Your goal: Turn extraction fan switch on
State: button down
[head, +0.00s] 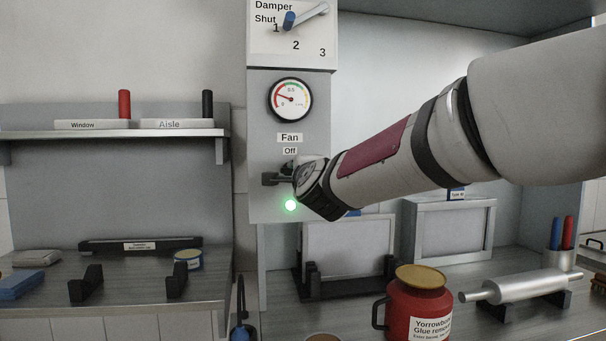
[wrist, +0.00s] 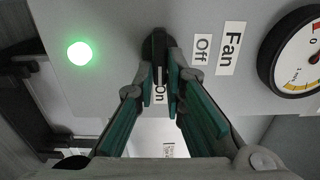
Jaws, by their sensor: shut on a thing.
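The fan switch is a black lever (wrist: 158,45) on the grey panel in the wrist view. An "Off" label (wrist: 201,48) is beside it, and an "On" label (wrist: 160,92) shows partly between my fingers. The lever appears to line up toward the "On" label. My gripper (wrist: 161,80) is shut on the lever, one finger on each side. In the head view, my gripper is at the panel below the "Off" label (head: 290,151), and my wrist hides much of the switch. A green lamp (head: 290,205) is lit just below; it also glows in the wrist view (wrist: 79,53).
A round gauge (head: 290,99) and the damper panel (head: 292,45) are above the switch. A shelf (head: 120,134) is at left. Below right stand a red glue-remover jug (head: 418,305), a black rack (head: 345,285) and a metal roller (head: 520,286). My arm comes in from the right.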

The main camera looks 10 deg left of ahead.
jog(key=c, duration=1.7)
grip_release()
jog(key=shift+o, duration=0.2)
jog(key=v, duration=1.2)
